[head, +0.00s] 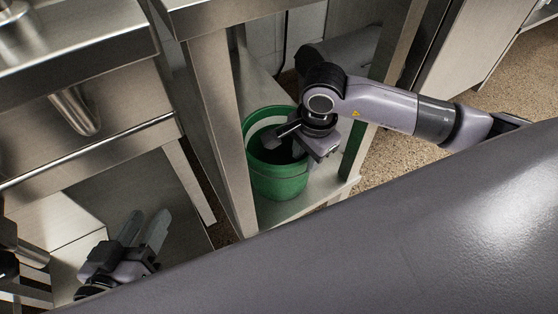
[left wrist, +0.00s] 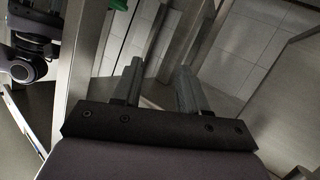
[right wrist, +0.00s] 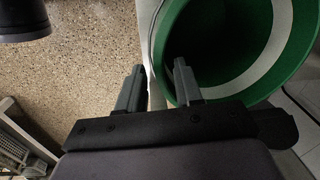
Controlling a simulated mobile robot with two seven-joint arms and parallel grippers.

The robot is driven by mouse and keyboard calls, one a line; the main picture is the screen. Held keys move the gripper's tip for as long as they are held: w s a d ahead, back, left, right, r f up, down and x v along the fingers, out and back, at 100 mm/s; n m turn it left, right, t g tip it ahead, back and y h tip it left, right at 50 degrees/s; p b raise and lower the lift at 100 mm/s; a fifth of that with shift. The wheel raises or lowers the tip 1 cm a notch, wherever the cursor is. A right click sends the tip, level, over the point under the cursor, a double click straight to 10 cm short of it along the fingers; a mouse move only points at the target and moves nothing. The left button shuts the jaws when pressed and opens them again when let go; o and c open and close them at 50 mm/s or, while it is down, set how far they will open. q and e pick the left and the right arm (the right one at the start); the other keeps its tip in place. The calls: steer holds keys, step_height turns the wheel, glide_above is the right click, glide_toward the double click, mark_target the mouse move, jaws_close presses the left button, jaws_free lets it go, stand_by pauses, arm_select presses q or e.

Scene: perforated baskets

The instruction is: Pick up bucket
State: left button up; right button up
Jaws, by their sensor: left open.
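A green bucket (head: 278,183) with a pale band inside stands upright on the low metal shelf. It fills the upper right of the right wrist view (right wrist: 303,45), with its dark opening facing the camera. My right gripper (head: 292,138) is over the bucket's mouth. In the right wrist view the right gripper's fingers (right wrist: 158,82) are apart, one in front of the dark opening and one outside the near rim. Contact with the rim cannot be told. My left gripper (head: 146,228) is open and empty at the lower left, away from the bucket.
A metal table leg (head: 217,125) stands between my left gripper and the bucket. Metal counters (head: 85,55) lie at the upper left. Speckled floor (head: 395,165) is open right of the shelf (head: 312,195). A dark cable (head: 283,60) hangs behind the bucket.

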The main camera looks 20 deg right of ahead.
mark_target(303, 172)
steer(key=f+b, duration=0.1)
steer(key=f, duration=0.3)
steer(key=shift+w+f+b, duration=0.2)
steer(key=shift+b, duration=0.15)
jaws_close()
steer(key=shift+a+r, duration=0.1)
stand_by(1.0)
